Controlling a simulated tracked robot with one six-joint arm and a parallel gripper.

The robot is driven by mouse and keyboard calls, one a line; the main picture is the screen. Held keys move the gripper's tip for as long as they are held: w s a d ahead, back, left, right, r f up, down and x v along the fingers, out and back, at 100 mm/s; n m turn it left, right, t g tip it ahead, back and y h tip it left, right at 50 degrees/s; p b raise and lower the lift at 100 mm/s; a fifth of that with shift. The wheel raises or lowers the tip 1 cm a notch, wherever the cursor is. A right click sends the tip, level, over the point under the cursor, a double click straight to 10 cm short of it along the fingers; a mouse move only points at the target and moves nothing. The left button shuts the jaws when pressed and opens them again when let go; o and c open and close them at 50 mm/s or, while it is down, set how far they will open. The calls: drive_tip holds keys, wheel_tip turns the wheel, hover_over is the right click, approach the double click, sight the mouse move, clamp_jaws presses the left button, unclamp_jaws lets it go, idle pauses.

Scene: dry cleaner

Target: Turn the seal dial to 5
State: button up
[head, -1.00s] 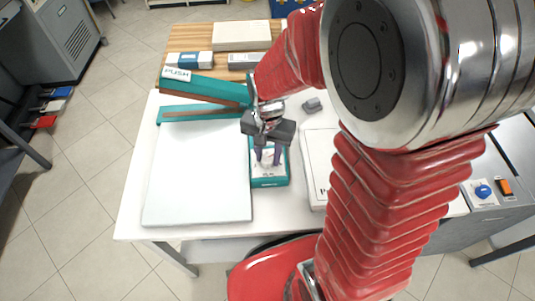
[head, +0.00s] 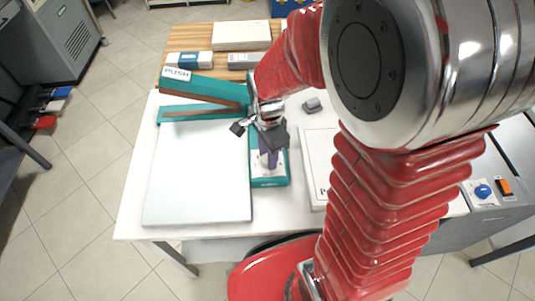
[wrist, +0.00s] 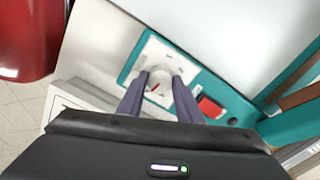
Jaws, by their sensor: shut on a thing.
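The seal dial (wrist: 160,78) is a round white knob with a small red mark, on a white plate (wrist: 140,60) set in the teal housing (wrist: 215,90). In the wrist view my gripper (wrist: 158,80) has its two dark fingers on either side of the knob, shut on it. In the head view my gripper (head: 267,163) points down at the teal housing (head: 270,182), and its jaws hide the dial. The scale figures are too small to read, so I cannot tell the setting.
A red button or switch (wrist: 209,106) sits on the housing beside the dial. The sealer's raised teal arm (head: 215,88) bears a PUSH label. A pale board (head: 198,190) lies to the left. A white box (head: 318,165) stands close on the right.

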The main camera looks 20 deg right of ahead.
idle(0.4)
drive_tip(key=o, duration=1)
drive_tip(key=shift+o, duration=0.2)
drive_tip(key=shift+r, duration=0.1)
wheel_tip(320, 180, up, 14)
drive_tip(key=shift+f, duration=0.2)
